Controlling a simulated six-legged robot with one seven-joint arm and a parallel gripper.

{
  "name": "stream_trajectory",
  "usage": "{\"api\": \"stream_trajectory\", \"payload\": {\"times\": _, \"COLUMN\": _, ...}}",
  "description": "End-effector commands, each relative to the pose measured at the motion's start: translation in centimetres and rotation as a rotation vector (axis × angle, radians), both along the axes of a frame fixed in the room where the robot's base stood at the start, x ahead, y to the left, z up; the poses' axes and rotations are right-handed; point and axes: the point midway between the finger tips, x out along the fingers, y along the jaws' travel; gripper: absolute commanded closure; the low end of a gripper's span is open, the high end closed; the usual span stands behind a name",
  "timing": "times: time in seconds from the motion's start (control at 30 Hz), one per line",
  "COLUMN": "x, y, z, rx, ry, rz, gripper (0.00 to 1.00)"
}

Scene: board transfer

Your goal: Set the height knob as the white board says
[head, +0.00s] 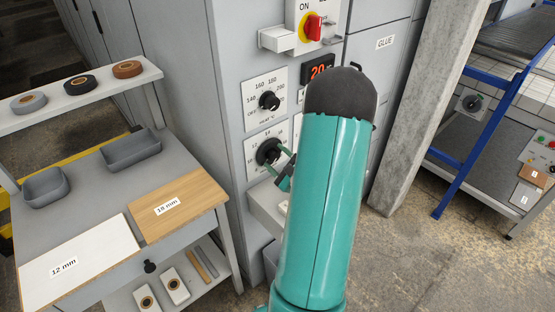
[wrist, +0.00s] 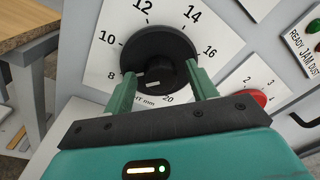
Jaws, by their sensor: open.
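The height knob (wrist: 158,48) is a black round dial on a white plate marked 8, 10, 12, 14, 16 and 20 mm. Its white mark sits at the lower left, near the 8. In the head view the height knob (head: 267,151) is partly hidden by my arm. The white board (head: 82,262) lies on the bench at lower left, labelled 12 mm. My gripper (wrist: 164,76) is open, with one green finger on each side of the knob's grip. I cannot tell whether the fingers touch it.
A wooden board (head: 178,205) labelled 18 mm lies beside the white board. Above the height knob are the heat knob (head: 269,100) and a red-yellow switch (head: 312,27). A concrete pillar (head: 415,100) stands right of the machine.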

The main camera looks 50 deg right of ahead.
Motion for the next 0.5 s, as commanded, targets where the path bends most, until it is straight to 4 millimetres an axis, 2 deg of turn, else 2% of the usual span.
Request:
{"api": "stream_trajectory", "payload": {"times": 0.2, "x": 0.02, "y": 0.0, "z": -0.02, "rx": 0.0, "ry": 0.0, "rz": 0.0, "gripper": 0.45}}
{"api": "stream_trajectory", "payload": {"times": 0.4, "x": 0.0, "y": 0.0, "z": -0.01, "rx": 0.0, "ry": 0.0, "rz": 0.0, "gripper": 0.84}}
{"api": "stream_trajectory", "payload": {"times": 0.43, "x": -0.01, "y": 0.0, "z": -0.02, "rx": 0.0, "ry": 0.0, "rz": 0.0, "gripper": 0.88}}
{"api": "stream_trajectory", "payload": {"times": 0.5, "x": -0.01, "y": 0.0, "z": -0.01, "rx": 0.0, "ry": 0.0, "rz": 0.0, "gripper": 0.88}}
